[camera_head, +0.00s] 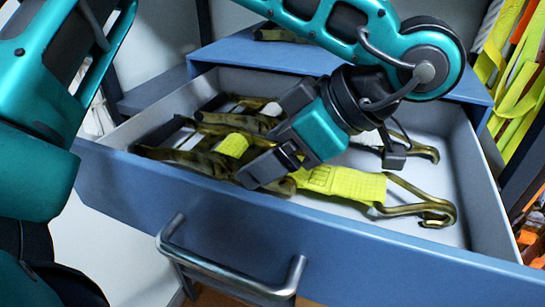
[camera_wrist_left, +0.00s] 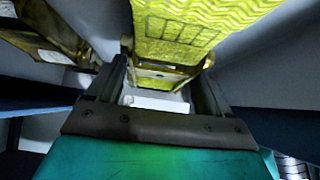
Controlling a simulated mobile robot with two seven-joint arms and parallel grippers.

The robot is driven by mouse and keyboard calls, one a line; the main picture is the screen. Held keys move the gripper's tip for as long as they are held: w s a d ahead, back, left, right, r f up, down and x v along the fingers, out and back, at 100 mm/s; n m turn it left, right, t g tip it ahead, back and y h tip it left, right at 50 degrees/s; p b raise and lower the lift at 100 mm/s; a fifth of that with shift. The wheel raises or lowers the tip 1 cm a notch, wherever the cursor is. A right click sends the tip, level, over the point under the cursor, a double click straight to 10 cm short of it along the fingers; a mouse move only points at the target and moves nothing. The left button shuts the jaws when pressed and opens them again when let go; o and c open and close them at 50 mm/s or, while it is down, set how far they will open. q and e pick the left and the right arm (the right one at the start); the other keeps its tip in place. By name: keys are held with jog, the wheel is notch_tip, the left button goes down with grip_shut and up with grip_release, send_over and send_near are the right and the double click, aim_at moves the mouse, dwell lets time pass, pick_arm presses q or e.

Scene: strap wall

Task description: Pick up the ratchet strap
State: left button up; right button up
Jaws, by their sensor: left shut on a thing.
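A ratchet strap with yellow webbing (camera_head: 345,183) and a brassy metal hook (camera_head: 436,212) lies in the open drawer, near its front wall. My left gripper (camera_head: 264,142) is down in the drawer, with its fingers over the brassy ratchet parts left of that webbing. In the left wrist view, the fingers stand on both sides of a metal ratchet part (camera_wrist_left: 160,77) with yellow webbing (camera_wrist_left: 180,30) beyond it. The gripper is shut on the ratchet strap. The gripper hides part of the strap. My right gripper is not in view.
The blue drawer (camera_head: 300,235) has a grey interior and a metal handle (camera_head: 225,268). More brassy ratchet parts (camera_head: 185,155) and a second yellow patch (camera_head: 232,146) lie at the left inside. Another hook (camera_head: 420,150) lies farther back. Yellow and orange straps (camera_head: 520,75) hang at right.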

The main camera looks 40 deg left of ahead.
pick_arm(q)
notch_tip(320, 180, up, 18)
jog(key=p, duration=0.4)
jog(key=shift+r, duration=0.2)
jog(key=shift+s, duration=0.1)
dwell(0.9)
